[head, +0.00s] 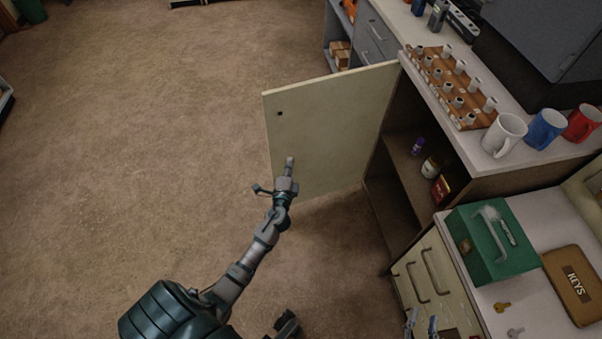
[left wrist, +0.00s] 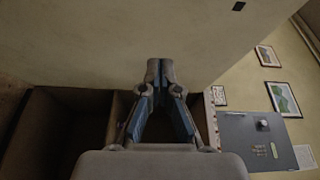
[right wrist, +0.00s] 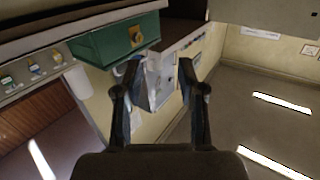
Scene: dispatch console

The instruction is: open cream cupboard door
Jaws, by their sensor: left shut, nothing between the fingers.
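The cream cupboard door (head: 330,125) stands wide open in the head view, swung out over the floor from the far side of the cupboard (head: 405,190). Its face with a small dark spot is turned toward me; no handle shows. My left gripper (head: 290,162) is shut and empty, its tip at the door's face; I cannot tell if it touches. In the left wrist view the door (left wrist: 110,40) fills the upper left behind the shut fingers (left wrist: 158,68). My right gripper (head: 421,322) is low by the drawers, open and empty; its fingers are apart in the right wrist view (right wrist: 160,85).
A purple-capped bottle, a jar (head: 431,166) and a red box (head: 442,188) stand inside the cupboard. White, blue and red mugs stand on its top near a wooden rack (head: 452,90). A green box (head: 492,242) sits on the right counter. Carpet (head: 150,120) is clear at left.

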